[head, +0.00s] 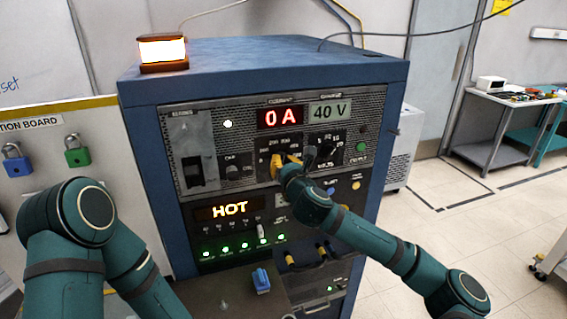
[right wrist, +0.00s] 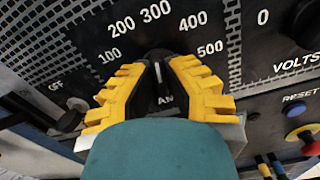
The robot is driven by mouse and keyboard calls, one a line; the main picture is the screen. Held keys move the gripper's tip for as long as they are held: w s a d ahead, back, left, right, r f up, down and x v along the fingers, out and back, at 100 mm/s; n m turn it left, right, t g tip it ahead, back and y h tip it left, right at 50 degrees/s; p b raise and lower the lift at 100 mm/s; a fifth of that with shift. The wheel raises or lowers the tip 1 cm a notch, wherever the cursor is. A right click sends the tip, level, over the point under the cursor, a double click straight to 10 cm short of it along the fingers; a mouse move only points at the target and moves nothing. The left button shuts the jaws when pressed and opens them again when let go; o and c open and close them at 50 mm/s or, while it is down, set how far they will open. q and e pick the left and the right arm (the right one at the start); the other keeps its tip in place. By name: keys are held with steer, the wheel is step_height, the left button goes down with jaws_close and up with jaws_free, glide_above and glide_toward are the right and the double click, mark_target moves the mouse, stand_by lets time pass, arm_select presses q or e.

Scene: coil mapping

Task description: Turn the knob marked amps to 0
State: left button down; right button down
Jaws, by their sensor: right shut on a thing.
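The amps knob (right wrist: 163,82) is a dark dial on the cabinet's grey control panel. A scale from 100 to 500 arcs around it; I cannot tell for sure which mark its pointer meets. My right gripper (head: 281,163) has its yellow fingers on both sides of the knob, shut on it; they also show in the right wrist view (right wrist: 161,75). The fingers hide most of the knob in the head view. The red current display (head: 280,116) above reads 0 A. My left arm is at the lower left, but its gripper is not visible.
Right of the amps knob are the volts knob (head: 326,153) and a 40 V display (head: 330,111). Below are a HOT display (head: 229,210), a row of green lights and a blue handle (head: 261,281). A lit beacon (head: 163,51) stands on the cabinet. Padlocks hang at left.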

steer(key=shift+r+n, duration=0.1)
steer(key=shift+n, duration=1.1)
steer(key=n, duration=0.2)
steer(key=shift+n+b, duration=0.3)
steer(key=shift+n, duration=0.1)
steer(key=n+b, duration=0.1)
steer(key=n, duration=0.3)
steer(key=shift+a, duration=0.1)
arm_select(q)
step_height(320, 180, down, 8)
steer(key=s+b, duration=0.2)
steer(key=b, duration=0.4)
steer(key=shift+d+r+g, duration=0.2)
steer(key=shift+r+g, duration=0.05)
steer(key=shift+g, duration=0.05)
arm_select(e)
steer(key=n, duration=1.1)
steer(key=shift+n, duration=0.3)
arm_select(q)
steer(key=shift+f, duration=0.1)
arm_select(e)
steer(key=c, duration=1)
jaws_free()
steer(key=shift+a+f, duration=0.1)
steer(key=shift+f, duration=0.1)
